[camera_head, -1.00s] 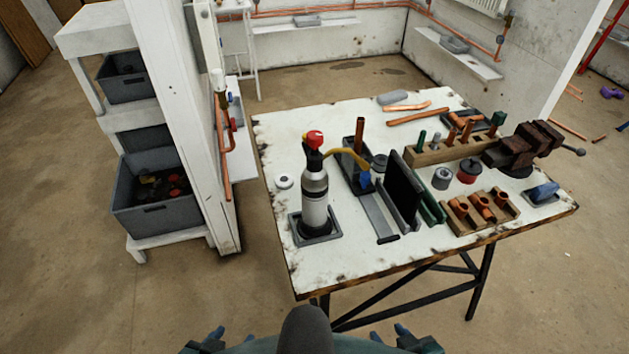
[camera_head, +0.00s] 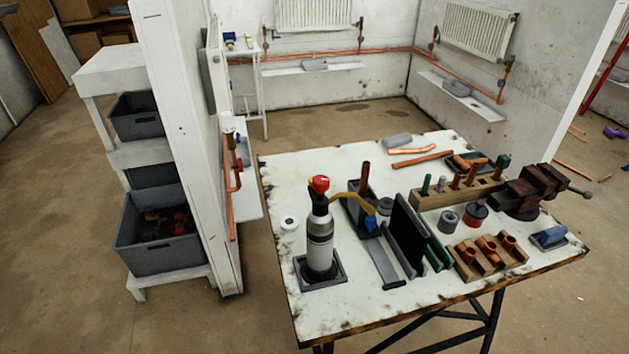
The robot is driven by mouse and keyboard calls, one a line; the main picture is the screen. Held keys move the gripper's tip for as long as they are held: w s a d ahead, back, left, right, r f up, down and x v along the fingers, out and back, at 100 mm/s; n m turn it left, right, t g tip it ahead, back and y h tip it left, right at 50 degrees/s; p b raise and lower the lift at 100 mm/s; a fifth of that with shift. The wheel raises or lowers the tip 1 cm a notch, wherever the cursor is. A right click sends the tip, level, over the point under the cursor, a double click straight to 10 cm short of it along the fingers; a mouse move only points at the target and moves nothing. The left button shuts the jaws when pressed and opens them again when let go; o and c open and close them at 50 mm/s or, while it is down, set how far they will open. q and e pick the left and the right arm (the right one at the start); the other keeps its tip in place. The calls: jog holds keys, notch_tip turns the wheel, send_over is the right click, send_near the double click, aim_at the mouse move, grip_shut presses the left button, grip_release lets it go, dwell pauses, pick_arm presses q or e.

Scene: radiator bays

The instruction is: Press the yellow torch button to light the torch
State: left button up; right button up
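The torch (camera_head: 320,243) stands upright on the white workbench (camera_head: 330,305). It has a silver-grey canister, a black neck and a red knob (camera_head: 319,184) on top. Its base sits in a dark square tray (camera_head: 341,277). A yellow-orange curved tube (camera_head: 352,200) reaches right from the torch head, with a blue piece near its far end. I cannot make out a separate yellow button at this size. No flame shows. Neither of my grippers is in view.
A dark holder with a copper pipe (camera_head: 365,178), a black panel (camera_head: 408,230), wooden racks of copper fittings (camera_head: 488,256) and a vise (camera_head: 530,190) crowd the bench's right side. A white tape roll (camera_head: 289,223) lies left of the torch. White shelving (camera_head: 105,85) with grey bins stands left.

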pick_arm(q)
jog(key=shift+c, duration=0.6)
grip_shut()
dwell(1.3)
